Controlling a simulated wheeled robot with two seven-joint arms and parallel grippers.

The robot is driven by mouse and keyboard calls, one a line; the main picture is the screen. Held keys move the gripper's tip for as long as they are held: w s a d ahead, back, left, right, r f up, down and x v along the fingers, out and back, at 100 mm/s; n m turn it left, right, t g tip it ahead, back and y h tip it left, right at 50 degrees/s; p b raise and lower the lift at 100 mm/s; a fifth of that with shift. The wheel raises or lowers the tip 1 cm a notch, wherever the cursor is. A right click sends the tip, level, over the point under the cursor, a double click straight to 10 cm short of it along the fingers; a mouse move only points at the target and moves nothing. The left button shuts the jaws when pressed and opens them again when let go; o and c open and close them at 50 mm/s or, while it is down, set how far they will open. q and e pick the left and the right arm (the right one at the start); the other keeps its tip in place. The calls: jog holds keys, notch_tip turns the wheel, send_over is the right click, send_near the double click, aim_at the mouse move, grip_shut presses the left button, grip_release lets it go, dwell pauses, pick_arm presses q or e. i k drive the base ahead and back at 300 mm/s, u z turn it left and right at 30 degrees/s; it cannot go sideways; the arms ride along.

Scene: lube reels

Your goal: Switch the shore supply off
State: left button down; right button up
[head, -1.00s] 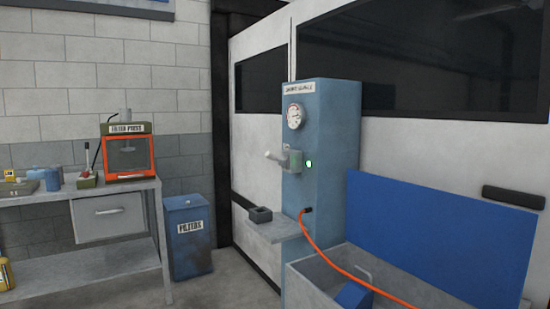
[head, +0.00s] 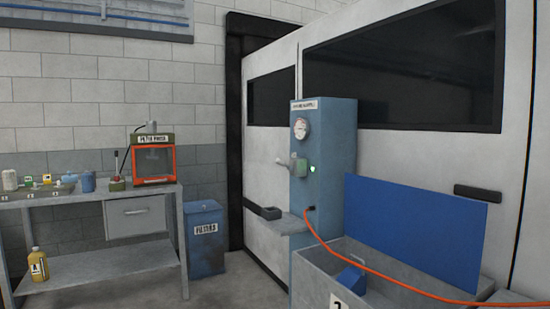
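The shore supply is a tall blue cabinet (head: 332,160) with a label plate at its top that is too blurred to read fully. A round gauge (head: 301,128) sits below the label. A grey switch box with a pale lever (head: 284,161) is mounted on the cabinet front, the lever pointing out to the left. A small green light (head: 312,169) glows beside the switch box. An orange cable (head: 360,264) is plugged in low on the cabinet and runs right. Neither of my grippers shows in the head view.
A grey shelf (head: 281,225) with a dark holder (head: 263,211) juts out below the switch. A grey bin with a raised blue lid (head: 415,225) stands right of the cabinet. A blue filters bin (head: 205,240) and a workbench (head: 95,262) stand left. Some floor shows between.

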aim_at(280, 162)
jog(key=u, duration=0.45)
jog(key=i, duration=0.7)
jog(key=u, duration=0.75)
jog(key=i, duration=1.35)
jog(key=z, duration=1.15)
jog(key=i, duration=0.85)
jog(key=z, duration=0.8)
